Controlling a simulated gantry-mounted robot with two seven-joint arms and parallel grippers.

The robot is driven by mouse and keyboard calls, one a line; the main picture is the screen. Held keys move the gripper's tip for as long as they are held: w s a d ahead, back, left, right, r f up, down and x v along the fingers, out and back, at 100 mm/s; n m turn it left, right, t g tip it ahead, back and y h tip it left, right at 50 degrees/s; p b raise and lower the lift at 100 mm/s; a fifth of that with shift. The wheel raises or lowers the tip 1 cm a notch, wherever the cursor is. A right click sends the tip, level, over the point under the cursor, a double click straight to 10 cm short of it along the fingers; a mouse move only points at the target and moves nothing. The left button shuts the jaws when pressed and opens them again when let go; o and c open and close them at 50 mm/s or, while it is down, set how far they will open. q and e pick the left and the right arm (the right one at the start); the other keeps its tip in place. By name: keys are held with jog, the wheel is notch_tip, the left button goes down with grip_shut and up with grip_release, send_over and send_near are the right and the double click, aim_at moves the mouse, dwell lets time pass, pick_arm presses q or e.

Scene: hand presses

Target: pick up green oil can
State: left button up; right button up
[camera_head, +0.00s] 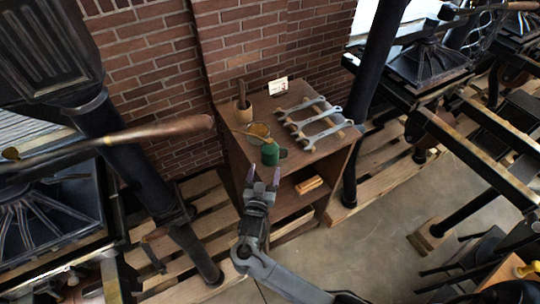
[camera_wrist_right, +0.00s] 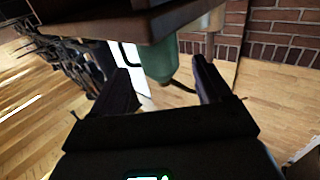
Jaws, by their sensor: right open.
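The green oil can (camera_head: 270,154) stands at the front edge of the small brown wooden cabinet (camera_head: 238,150). My right gripper (camera_head: 263,177) is just in front of the can, with its fingers pointing towards it. In the right wrist view the green can (camera_wrist_right: 160,62) shows between the two open fingers of my right gripper (camera_wrist_right: 163,78). Whether the fingers touch the can cannot be told. My left gripper is in neither view.
Several wrenches (camera_head: 325,124) lie on a rack on the cabinet top. A wooden-handled tool (camera_head: 243,103) and a round tin (camera_head: 259,131) stand behind the can. Black presses flank the cabinet, and a long press handle (camera_head: 120,137) reaches in from the left.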

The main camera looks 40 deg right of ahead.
aim_at(269, 157)
jog(key=shift+p+x, duration=0.35)
jog(key=shift+x, duration=3.95)
jog(key=shift+s+d+f, duration=0.1)
jog(key=shift+s+d, duration=0.05)
jog(key=shift+s, duration=0.05)
jog(key=c, duration=1)
jog(key=shift+r, duration=0.2)
jog(key=shift+c, duration=0.2)
jog(key=shift+r, duration=0.75)
jog(key=s+a, duration=0.2)
jog(key=s, duration=1.6)
